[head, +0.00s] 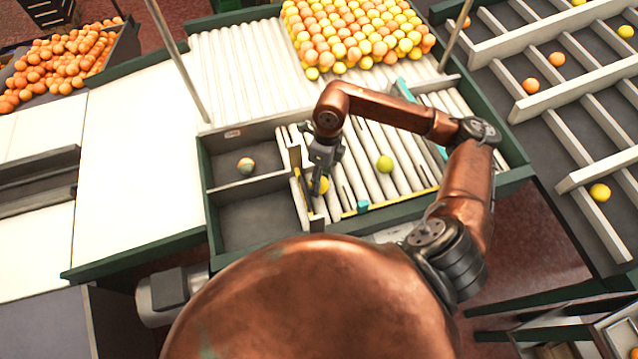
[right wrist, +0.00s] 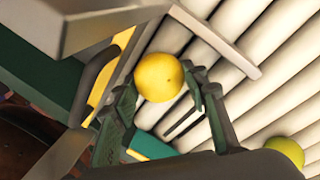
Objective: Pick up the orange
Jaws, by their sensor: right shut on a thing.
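My right gripper (head: 318,187) is over the left end of the white roller bed, close to the divider of the bins. It is shut on a yellow orange (head: 324,183), partly hidden by the gripper in the head view. In the right wrist view the yellow orange (right wrist: 159,77) sits between the two dark fingers (right wrist: 158,88) of my right gripper. A yellow-green orange (head: 385,164) lies apart on the rollers to the right; it also shows in the right wrist view (right wrist: 285,152). My left gripper is not in view.
Many oranges (head: 355,35) crowd the rollers at the back. A yellow-edged rail (head: 400,200) runs along the near side. Divided lanes (head: 560,95) stand at right.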

